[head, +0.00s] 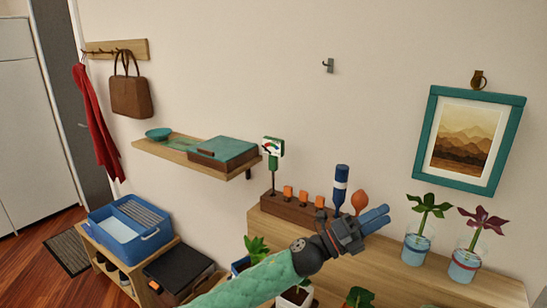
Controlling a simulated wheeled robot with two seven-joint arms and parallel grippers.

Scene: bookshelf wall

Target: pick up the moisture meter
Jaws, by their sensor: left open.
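The moisture meter (273,147) has a green body with a white dial face and a thin dark probe pointing down. It stands upright at the left end of a wooden block (270,205) on the lower shelf. My left gripper (386,216) has blue fingers and is open, with nothing seen between them. It is in front of the block's right end, to the right of and lower than the meter. My left arm hides part of the shelf. My right gripper is not in view.
Several orange-topped items, a blue bottle-like item (341,183) and an orange-brown bulb (360,200) stand along the block. Two plants in glass vases (417,248) (464,266) are at right. Potted plants (257,249) stand near my arm. An upper shelf (165,149) projects at left.

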